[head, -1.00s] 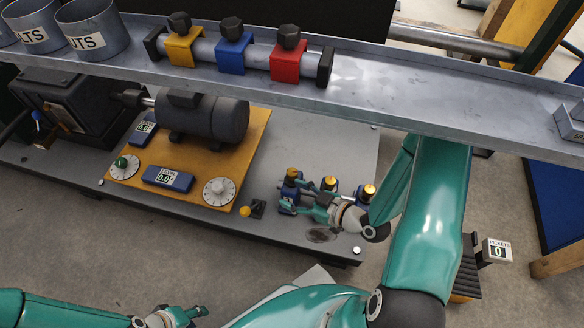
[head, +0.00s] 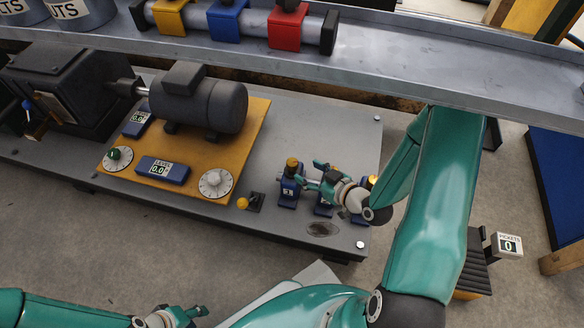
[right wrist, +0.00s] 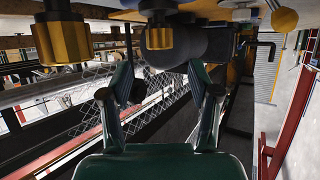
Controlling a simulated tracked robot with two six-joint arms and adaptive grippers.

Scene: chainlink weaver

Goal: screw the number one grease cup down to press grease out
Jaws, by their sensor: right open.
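Several small blue grease cups stand in a row at the right end of the grey base plate. The leftmost cup has a brass cap (head: 291,164) and a blue body (head: 288,193); its small label is too blurred to read surely. My right gripper (head: 311,173) is open and empty, just right of this cap and apart from it. It hides most of the middle cup. The right cup's cap (head: 372,181) shows partly behind my wrist. The right wrist view shows one brass cap (right wrist: 159,38) beyond the open fingers and another (right wrist: 62,42) at upper left. My left gripper (head: 180,314) is at the bottom edge; its opening is unclear.
A yellow-knobbed lever (head: 243,203) and white dial (head: 215,183) lie left of the cups. A grey shelf (head: 420,75) crosses above and behind. A dark grease spot (head: 322,229) marks the plate in front. A pickets counter (head: 508,245) stands at right.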

